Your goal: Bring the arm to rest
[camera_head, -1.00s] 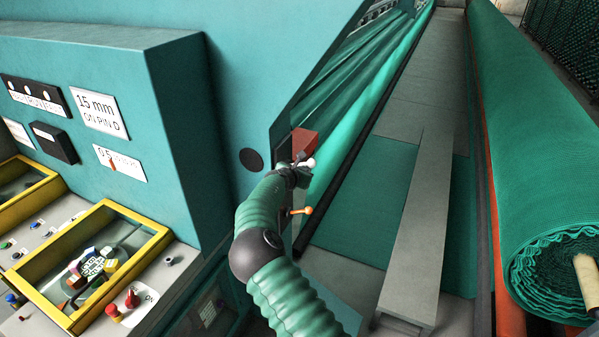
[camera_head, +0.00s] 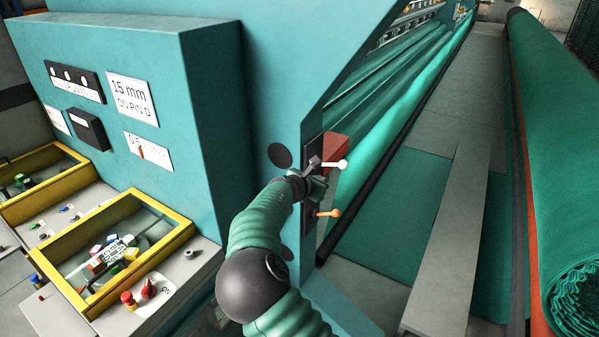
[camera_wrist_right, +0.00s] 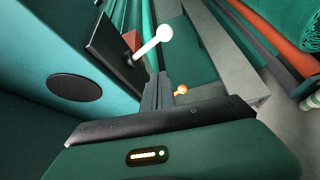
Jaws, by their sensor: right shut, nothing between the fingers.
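My right arm (camera_head: 262,235) reaches up from the bottom of the head view to the edge of the teal machine (camera_head: 262,100). My right gripper (camera_head: 318,178) is shut and empty, close to a lever with a white knob (camera_head: 341,164). In the right wrist view the shut fingers (camera_wrist_right: 157,92) point toward this lever, whose white knob (camera_wrist_right: 158,33) stands just beyond them. I cannot tell whether they touch the lever. A second lever with an orange knob (camera_head: 335,213) sits below; its knob also shows in the wrist view (camera_wrist_right: 181,90). My left gripper is not in view.
A console with yellow-framed windows (camera_head: 170,243), a red knob (camera_head: 148,288) and several small buttons stands at the left. Green netting (camera_head: 395,150) runs beside a black bar. A grey plank (camera_head: 450,240) lies in the aisle, and a large green roll (camera_head: 560,140) lies at the right.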

